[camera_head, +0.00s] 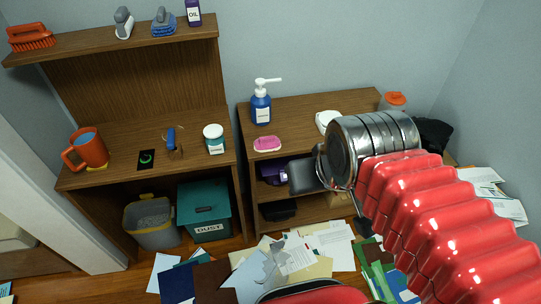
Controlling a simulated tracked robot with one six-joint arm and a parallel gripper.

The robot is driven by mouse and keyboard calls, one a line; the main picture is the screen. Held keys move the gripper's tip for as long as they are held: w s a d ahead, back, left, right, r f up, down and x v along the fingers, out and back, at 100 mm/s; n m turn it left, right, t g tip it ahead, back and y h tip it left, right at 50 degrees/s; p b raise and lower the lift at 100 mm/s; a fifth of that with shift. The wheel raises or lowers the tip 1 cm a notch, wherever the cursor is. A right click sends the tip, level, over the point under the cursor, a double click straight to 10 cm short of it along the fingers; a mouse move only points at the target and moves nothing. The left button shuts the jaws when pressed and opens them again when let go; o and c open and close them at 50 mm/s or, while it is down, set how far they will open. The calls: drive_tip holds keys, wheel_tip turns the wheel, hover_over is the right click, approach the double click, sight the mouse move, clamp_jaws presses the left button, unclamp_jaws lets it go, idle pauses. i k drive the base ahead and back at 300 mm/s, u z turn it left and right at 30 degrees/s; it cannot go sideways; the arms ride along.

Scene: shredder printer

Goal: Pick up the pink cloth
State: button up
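A small pink item (267,144), which looks like the pink cloth, lies flat on the front left part of the low wooden cabinet top (295,113). My gripper (303,176) is at the end of my red arm, in front of the cabinet. In the picture it is below and to the right of the pink item and apart from it. One dark grey finger-like part shows, so I cannot tell whether the gripper is open or shut. I see nothing held in it.
A blue pump bottle (261,107) stands behind the pink item. A white object (326,121) lies to the right, partly behind my metal wrist. An orange-lidded container (393,100) stands beyond. A desk (140,130) with an orange mug (87,149) is at left. Papers (300,255) litter the floor.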

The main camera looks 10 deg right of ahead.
sight(270, 144)
drive_tip(key=k, duration=0.6)
drive_tip(key=u, duration=1.2)
drive_tip(key=i, duration=1.85)
drive_tip(key=z, duration=0.4)
